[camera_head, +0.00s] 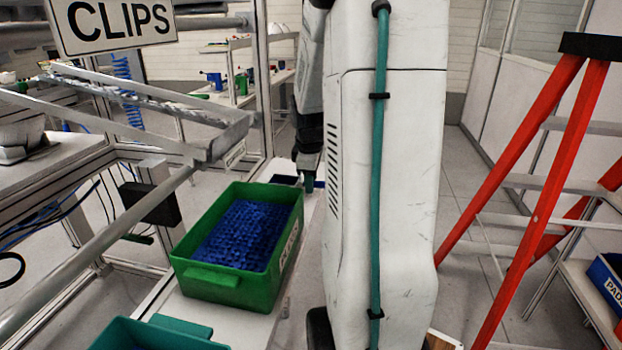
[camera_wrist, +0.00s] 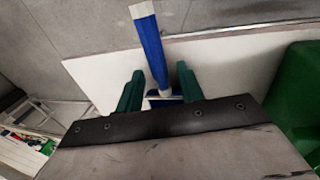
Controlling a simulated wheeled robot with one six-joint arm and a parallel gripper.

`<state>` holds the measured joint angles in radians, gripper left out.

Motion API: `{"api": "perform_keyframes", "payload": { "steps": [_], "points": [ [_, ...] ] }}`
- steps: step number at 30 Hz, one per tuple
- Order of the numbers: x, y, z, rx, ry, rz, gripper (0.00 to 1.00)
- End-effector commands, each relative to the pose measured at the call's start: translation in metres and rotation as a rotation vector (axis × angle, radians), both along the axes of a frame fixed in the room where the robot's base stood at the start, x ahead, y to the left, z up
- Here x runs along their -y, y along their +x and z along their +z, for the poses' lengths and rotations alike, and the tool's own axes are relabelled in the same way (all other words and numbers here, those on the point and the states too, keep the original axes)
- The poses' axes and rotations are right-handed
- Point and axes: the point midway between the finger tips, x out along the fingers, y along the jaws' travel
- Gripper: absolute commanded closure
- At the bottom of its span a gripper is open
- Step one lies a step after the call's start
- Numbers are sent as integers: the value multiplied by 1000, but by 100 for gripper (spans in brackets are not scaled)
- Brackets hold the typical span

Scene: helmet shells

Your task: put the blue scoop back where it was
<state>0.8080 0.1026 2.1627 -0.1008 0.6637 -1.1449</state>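The blue scoop shows in the wrist view as a long blue handle (camera_wrist: 153,48) with a pale end, running down between my fingers to a white and blue part that my gripper partly hides. My gripper (camera_wrist: 158,88) has its two green fingers apart, one on each side of the handle, with gaps on both sides. I cannot tell how far the handle is below the fingertips. In the head view, my gripper (camera_head: 308,183) is low over the far end of the white bench, with a small blue piece beside it. My arm hides much there.
A green bin (camera_head: 240,245) full of blue clips stands on the white bench (camera_head: 228,314), nearer than my gripper. A teal bin (camera_head: 150,335) is at the front edge. Metal rails and a CLIPS sign (camera_head: 112,22) are at left. A red stepladder (camera_head: 545,180) stands right.

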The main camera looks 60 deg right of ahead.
Motion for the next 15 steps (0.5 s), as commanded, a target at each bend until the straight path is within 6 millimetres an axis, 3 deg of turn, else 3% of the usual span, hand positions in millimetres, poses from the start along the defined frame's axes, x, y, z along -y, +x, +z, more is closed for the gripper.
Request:
{"api": "perform_keyframes", "payload": {
  "steps": [5, 15],
  "points": [
    [-2, -1, 13, 2, -3, 0, 62],
    [-15, -8, 83, 4, -4, -1, 62]
  ]
}}
